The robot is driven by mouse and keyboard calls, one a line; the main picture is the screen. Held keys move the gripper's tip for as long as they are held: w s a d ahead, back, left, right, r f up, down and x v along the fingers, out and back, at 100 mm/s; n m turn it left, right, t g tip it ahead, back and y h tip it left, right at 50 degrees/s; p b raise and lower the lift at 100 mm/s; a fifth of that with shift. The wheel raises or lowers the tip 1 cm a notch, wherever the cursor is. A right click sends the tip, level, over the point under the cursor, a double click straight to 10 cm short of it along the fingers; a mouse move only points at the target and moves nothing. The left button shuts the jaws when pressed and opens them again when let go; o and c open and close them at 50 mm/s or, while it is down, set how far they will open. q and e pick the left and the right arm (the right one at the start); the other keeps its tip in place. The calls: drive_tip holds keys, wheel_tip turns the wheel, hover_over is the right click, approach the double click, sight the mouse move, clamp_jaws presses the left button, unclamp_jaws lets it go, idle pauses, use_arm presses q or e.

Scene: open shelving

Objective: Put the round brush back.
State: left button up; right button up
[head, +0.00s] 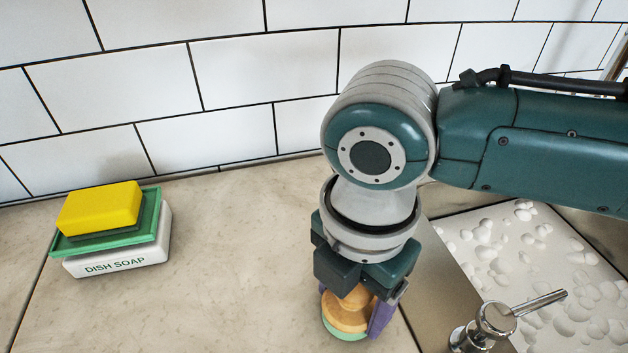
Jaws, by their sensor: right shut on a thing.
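The round brush (346,312) has a wooden top and a light green rim along its lower edge. It is at the bottom middle of the head view, beside the sink. My right gripper (360,299) comes down from above and is shut on the brush; a purple finger shows on its right side. The upper part of the brush is hidden by the gripper. I cannot tell whether the brush touches the counter. My left gripper is not in view.
A white dish soap holder (118,257) with a green tray (75,243) and a yellow sponge (100,207) stands at the left. A metal faucet (496,320) and a sink with suds (535,270) are at the right. The counter (230,260) between is clear. A tiled wall (240,75) runs behind.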

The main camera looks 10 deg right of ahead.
drive_tip(key=shift+f, duration=0.1)
drive_tip(key=o, duration=1.3)
wheel_tip(320, 180, up, 11)
drive_tip(key=shift+r+p, duration=0.1)
drive_tip(key=shift+p, duration=0.9)
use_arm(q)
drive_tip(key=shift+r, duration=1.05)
use_arm(e)
drive_tip(key=shift+r, duration=0.55)
